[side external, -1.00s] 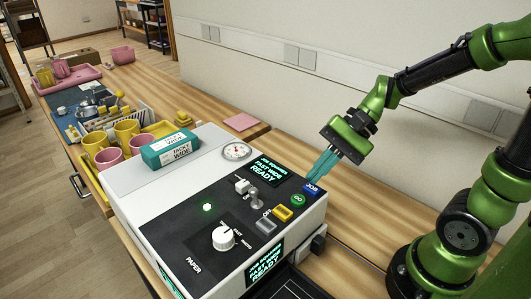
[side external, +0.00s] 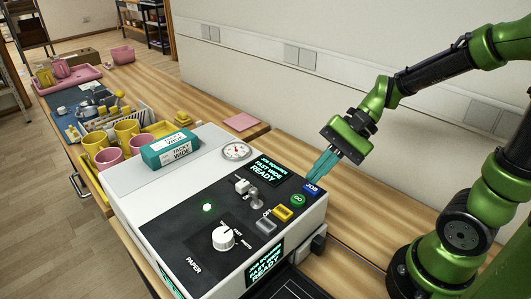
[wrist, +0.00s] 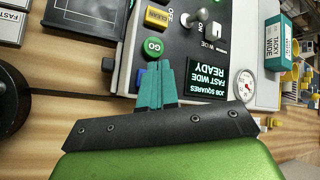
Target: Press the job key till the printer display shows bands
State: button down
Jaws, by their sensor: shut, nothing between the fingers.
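The printer (side external: 150,200) is a white box with a black top panel. Its blue job key (side external: 312,189) is at the panel's right corner, and a blue edge of it shows beside my fingers in the wrist view (wrist: 140,77). The top display (side external: 265,171) reads "JOB SQUARES FAST WIDE READY" in green, also in the wrist view (wrist: 207,77). A front display (side external: 265,266) shows similar text. My gripper (side external: 316,179) has its teal fingers shut and empty, tips at the job key. I cannot tell whether they touch it.
A switch and lever (side external: 250,192), a paper knob (side external: 223,238) and a dial gauge (side external: 236,151) are on top. A teal box (side external: 170,149) sits on the white part. Mugs stand behind.

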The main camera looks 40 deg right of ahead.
aim_at(317, 186)
jog(key=shift+f, duration=0.4)
jog(key=shift+f, duration=0.45)
dwell(0.8)
jog(key=shift+r, duration=0.9)
jog(key=shift+r, duration=0.1)
jog(key=shift+r, duration=2.4)
